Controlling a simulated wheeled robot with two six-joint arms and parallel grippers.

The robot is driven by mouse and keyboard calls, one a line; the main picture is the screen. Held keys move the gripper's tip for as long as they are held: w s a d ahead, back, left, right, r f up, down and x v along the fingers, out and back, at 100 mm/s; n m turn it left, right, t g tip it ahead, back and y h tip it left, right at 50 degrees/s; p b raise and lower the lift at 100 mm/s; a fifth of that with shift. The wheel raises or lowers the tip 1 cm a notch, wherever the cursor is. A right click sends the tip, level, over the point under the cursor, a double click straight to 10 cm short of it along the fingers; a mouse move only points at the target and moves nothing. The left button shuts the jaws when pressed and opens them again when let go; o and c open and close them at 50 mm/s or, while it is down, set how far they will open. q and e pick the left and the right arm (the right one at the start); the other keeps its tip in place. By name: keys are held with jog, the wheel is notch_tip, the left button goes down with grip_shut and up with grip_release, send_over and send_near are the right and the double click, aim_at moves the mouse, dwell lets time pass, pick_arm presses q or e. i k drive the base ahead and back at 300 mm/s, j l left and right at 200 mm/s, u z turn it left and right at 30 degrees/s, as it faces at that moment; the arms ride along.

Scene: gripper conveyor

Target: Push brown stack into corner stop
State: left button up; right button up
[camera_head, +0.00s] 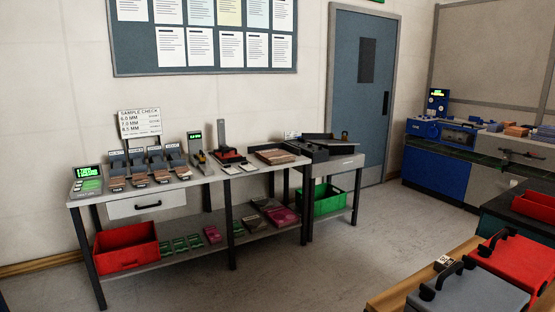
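Brown flat pieces (277,157) lie in a shallow tray at the right end of the long grey bench (225,176). More brown stacks (117,183) sit at the front of several grey dispensers (137,163) on the bench's left half. A dark raised-edge fixture (318,145) stands on the smaller table right of the bench. I cannot tell from here which stack or which corner stop the task means. Neither of my grippers shows in this view, and all these things are some way off.
A red bin (127,248) and green bin (329,200) sit on lower shelves. Grey floor (300,270) lies open before the bench. A wooden-edged table (395,295) with a grey case (470,292) and red case (515,258) fills the lower right. Blue machines (440,134) stand beyond.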

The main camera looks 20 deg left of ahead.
aim_at(273, 157)
jog(key=i+j+u, duration=0.55)
jog(key=i, duration=0.25)
jog(key=i+j+u, duration=0.15)
jog(key=i+u, duration=0.45)
jog(key=i, duration=0.25)
